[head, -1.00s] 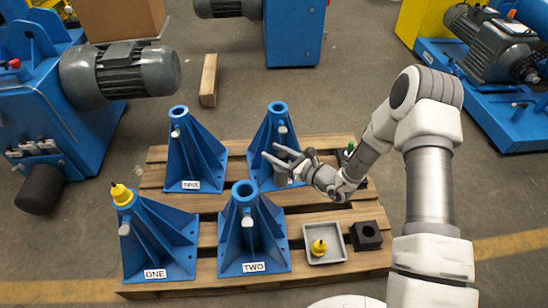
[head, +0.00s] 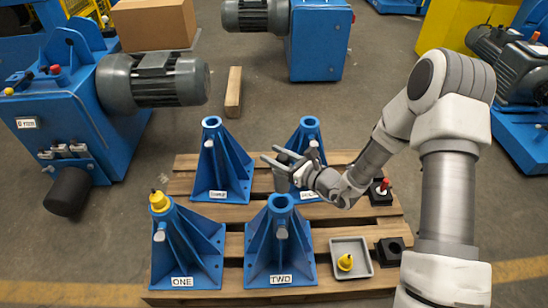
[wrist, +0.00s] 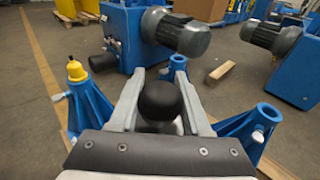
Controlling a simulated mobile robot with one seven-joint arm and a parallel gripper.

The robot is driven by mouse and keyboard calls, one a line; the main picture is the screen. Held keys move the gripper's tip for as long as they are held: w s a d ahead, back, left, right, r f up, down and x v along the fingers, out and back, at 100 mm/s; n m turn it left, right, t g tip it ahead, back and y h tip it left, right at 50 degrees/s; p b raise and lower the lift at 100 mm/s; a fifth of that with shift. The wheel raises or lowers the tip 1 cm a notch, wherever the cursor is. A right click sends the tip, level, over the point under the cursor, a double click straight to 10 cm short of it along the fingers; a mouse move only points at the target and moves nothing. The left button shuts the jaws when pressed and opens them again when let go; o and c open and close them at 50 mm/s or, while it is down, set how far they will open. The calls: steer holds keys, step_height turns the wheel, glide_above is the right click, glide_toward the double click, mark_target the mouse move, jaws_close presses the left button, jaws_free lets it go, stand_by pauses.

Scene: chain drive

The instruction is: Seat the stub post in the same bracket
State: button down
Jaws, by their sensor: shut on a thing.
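My gripper (head: 276,157) is shut on the stub post (head: 281,180), a grey cylinder hanging below the fingers. In the wrist view a round black top (wrist: 159,101) shows between the fingers. The post is held in the air, in front and to the left of the back right bracket (head: 309,124), whose label is partly hidden. Bracket TWO (head: 281,240) is in front, with an open socket. Bracket ONE (head: 187,250) at front left carries a yellow-topped piece (head: 159,201). The back left bracket (head: 220,160) has an open socket. The post's lower end is hard to make out.
All brackets stand on a wooden pallet (head: 235,268). A grey tray (head: 350,271) holds a yellow piece (head: 346,262). A black block with a hole (head: 391,250) is beside it; another black block (head: 380,196) with a red-topped piece is farther back.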

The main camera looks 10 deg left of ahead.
steer(key=shift+a+r, duration=0.2)
steer(key=shift+r, duration=0.05)
stand_by(0.3)
